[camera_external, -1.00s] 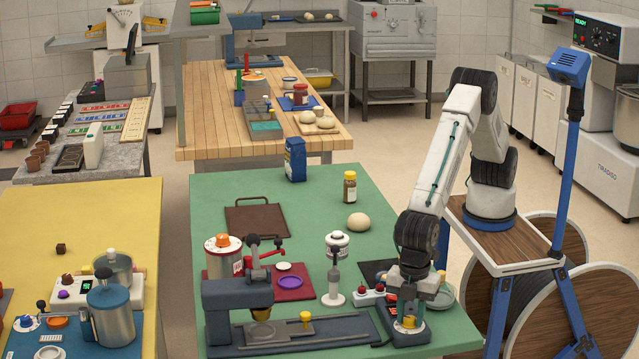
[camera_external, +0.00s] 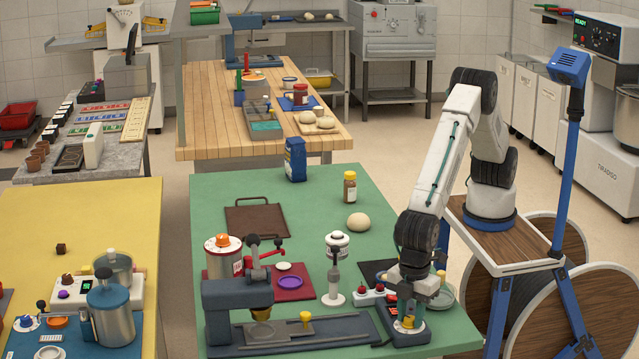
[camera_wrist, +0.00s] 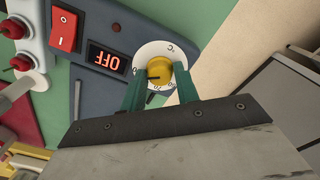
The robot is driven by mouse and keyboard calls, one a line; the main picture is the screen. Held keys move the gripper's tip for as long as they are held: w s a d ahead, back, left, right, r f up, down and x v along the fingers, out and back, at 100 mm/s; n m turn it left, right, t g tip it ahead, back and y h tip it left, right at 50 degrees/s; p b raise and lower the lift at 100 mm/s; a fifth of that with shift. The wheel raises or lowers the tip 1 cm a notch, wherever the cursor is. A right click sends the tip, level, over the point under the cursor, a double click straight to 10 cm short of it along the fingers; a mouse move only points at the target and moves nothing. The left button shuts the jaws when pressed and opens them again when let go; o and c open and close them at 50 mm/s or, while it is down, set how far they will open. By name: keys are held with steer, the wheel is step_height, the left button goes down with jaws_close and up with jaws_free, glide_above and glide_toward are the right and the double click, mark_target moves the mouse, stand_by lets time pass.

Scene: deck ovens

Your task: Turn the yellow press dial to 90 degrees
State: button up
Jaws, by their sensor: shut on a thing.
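The yellow press dial (camera_wrist: 159,70) sits on a white round scale plate marked °C, with numbers around it, on the grey control housing (camera_wrist: 100,25) in the wrist view. A dark pointer line shows on the dial. My gripper (camera_wrist: 160,88) is shut on the dial, one green finger on each side. Much of the scale is hidden by the fingers. In the external view my gripper (camera_external: 409,312) points down at the dial (camera_external: 408,322) at the right end of the press, near the table's front right. A display (camera_wrist: 108,60) beside it reads OFF.
A red rocker switch (camera_wrist: 65,30) and red knobs (camera_wrist: 14,27) are close to the dial. The blue press (camera_external: 235,308) stands to the left on the green table (camera_external: 330,220). A white-topped canister (camera_external: 338,240) and dough ball (camera_external: 358,222) stand behind.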

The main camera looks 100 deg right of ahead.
mark_target(410, 318)
steer(key=o, duration=1)
steer(key=shift+c, duration=0.2)
steer(key=shift+r, duration=0.1)
step_height(410, 318, up, 8)
steer(key=shift+f, duration=0.15)
steer(key=shift+g+h, duration=0.4)
steer(key=shift+h, duration=0.1)
steer(key=s+d+f, duration=0.2)
steer(key=d, duration=0.1)
steer(key=shift+s+d, duration=0.25)
steer(key=shift+s, duration=0.1)
steer(key=s+d+r+m, duration=0.15)
steer(key=d+r, duration=0.25)
steer(key=d, duration=0.6)
steer(key=s+d+r, duration=0.3)
steer(key=d+r, duration=0.1)
steer(key=d, duration=0.6)
steer(key=s+d+r+m, duration=0.1)
steer(key=s+d+r, duration=0.25)
steer(key=d, duration=0.65)
steer(key=s+d+r+m+t, duration=0.1)
steer(key=s+d+m, duration=0.1)
steer(key=s+d, duration=0.5)
steer(key=s+d+r+m+t+y, duration=0.1)
steer(key=s+d+r+m, duration=0.1)
steer(key=s+d, duration=0.5)
steer(key=d+m, duration=0.1)
steer(key=d, duration=0.4)
steer(key=shift+s+r, duration=0.25)
steer(key=shift+s, duration=0.05)
